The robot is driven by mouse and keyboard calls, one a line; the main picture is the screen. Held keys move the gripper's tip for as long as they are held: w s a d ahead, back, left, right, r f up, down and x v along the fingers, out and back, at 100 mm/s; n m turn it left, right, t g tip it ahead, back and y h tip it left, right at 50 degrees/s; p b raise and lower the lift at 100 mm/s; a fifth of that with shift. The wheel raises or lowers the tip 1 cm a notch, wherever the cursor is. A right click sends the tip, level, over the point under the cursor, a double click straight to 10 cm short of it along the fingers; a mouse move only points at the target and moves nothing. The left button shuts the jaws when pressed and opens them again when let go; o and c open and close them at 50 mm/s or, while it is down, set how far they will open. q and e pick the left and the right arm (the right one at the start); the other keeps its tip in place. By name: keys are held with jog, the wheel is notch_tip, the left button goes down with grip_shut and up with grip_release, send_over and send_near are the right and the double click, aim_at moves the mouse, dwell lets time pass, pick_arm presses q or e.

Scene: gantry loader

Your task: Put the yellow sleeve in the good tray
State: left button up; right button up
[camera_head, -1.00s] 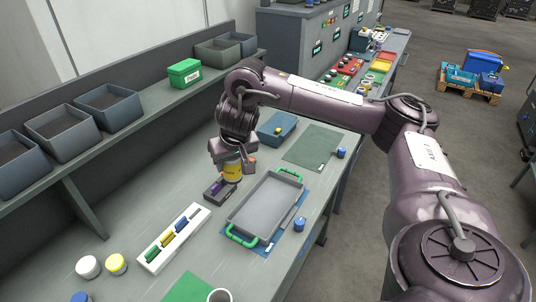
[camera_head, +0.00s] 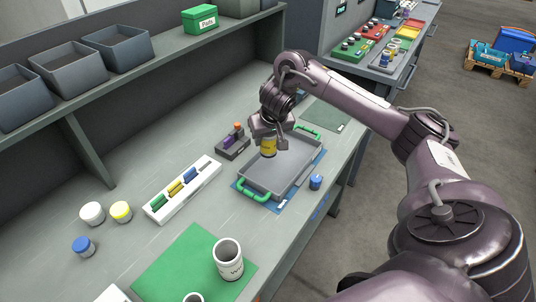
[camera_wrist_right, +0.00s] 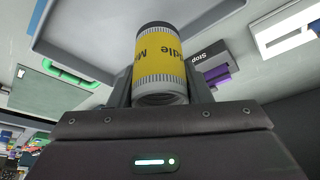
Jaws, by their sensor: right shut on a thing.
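The yellow sleeve (camera_head: 269,147), a short cylinder with dark lettering and ribbed grey ends, is held in my right gripper (camera_head: 269,134). In the right wrist view the sleeve (camera_wrist_right: 165,62) stands between the two fingers. The grey tray with green handles (camera_head: 268,180), seemingly the good tray, lies on a blue mat. The sleeve appears over the far left part of this tray. I cannot tell whether it touches the tray floor. The tray also shows behind the sleeve in the right wrist view (camera_wrist_right: 85,30). My left gripper is out of view.
A dark block (camera_head: 232,149) with purple and orange pieces stands left of the tray. A white rack (camera_head: 183,188) holds coloured cylinders. A blue-topped jar (camera_head: 316,182) is at the tray's right. A white cup (camera_head: 228,258) stands on a green mat (camera_head: 185,268). Grey bins line the shelf.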

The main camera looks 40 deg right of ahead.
notch_tip(320, 180, down, 2)
jog(key=shift+f+b, duration=0.15)
jog(key=shift+b, duration=0.35)
jog(key=shift+w+f, duration=0.1)
jog(key=shift+f, duration=1.15)
jog(key=shift+f, duration=0.15)
jog(key=o, duration=0.9)
jog(key=shift+o, duration=0.2)
